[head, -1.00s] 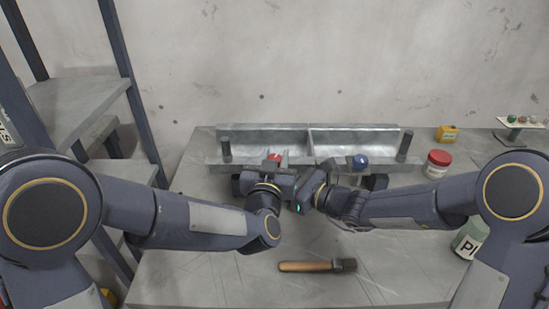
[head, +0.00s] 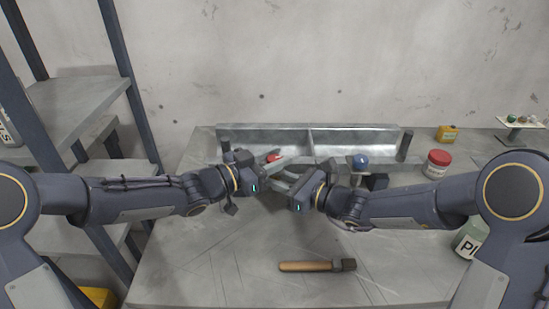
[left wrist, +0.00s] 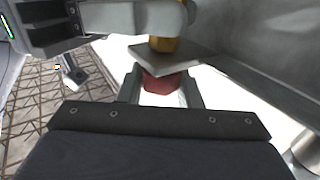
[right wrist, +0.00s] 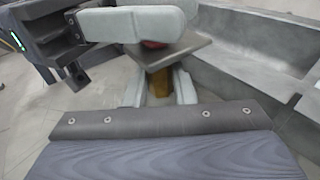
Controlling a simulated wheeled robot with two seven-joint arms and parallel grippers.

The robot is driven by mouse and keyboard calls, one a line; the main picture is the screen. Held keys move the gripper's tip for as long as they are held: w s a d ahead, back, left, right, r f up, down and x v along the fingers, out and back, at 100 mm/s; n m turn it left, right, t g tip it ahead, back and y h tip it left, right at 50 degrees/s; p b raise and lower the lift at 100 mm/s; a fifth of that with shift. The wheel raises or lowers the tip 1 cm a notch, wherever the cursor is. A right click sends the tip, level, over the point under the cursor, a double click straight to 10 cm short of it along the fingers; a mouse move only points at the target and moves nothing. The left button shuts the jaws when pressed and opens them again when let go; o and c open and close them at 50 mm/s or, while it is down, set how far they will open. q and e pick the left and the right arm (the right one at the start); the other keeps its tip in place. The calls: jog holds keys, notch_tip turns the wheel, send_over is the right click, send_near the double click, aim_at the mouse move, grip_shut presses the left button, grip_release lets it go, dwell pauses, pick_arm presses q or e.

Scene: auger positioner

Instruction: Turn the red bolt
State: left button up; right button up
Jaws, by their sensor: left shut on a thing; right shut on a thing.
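The red bolt (head: 274,157) stands at the front left of the grey metal trough (head: 265,134). My left gripper (head: 271,160) reaches it from the left and is shut on its head; in the left wrist view the red head (left wrist: 162,84) sits between the two fingers. My right gripper (head: 279,180) is just below, shut on a yellow-brown part under a flat metal plate. That part (right wrist: 160,82) shows between its fingers in the right wrist view, where a left finger hides most of the red head. The plate (right wrist: 180,52) lies between the two grippers.
A blue-topped bolt (head: 360,161) stands at the trough's right. A red-lidded jar (head: 437,163), a yellow can (head: 447,133) and a green labelled jar (head: 470,238) are at right. A wooden-handled brush (head: 317,266) lies in front. Shelving (head: 75,105) stands left.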

pick_arm(q)
jog(key=shift+w+r+m+g+h, duration=0.1)
jog(key=shift+r+m+g+h, duration=0.15)
jog(key=shift+m+g+h, duration=0.85)
jog(key=shift+g+y, duration=0.3)
jog(key=shift+g, duration=0.1)
jog(key=o, duration=0.7)
jog(key=shift+o, duration=1.3)
jog(key=shift+f, duration=0.15)
jog(key=shift+a, duration=0.1)
jog(key=v, duration=1.2)
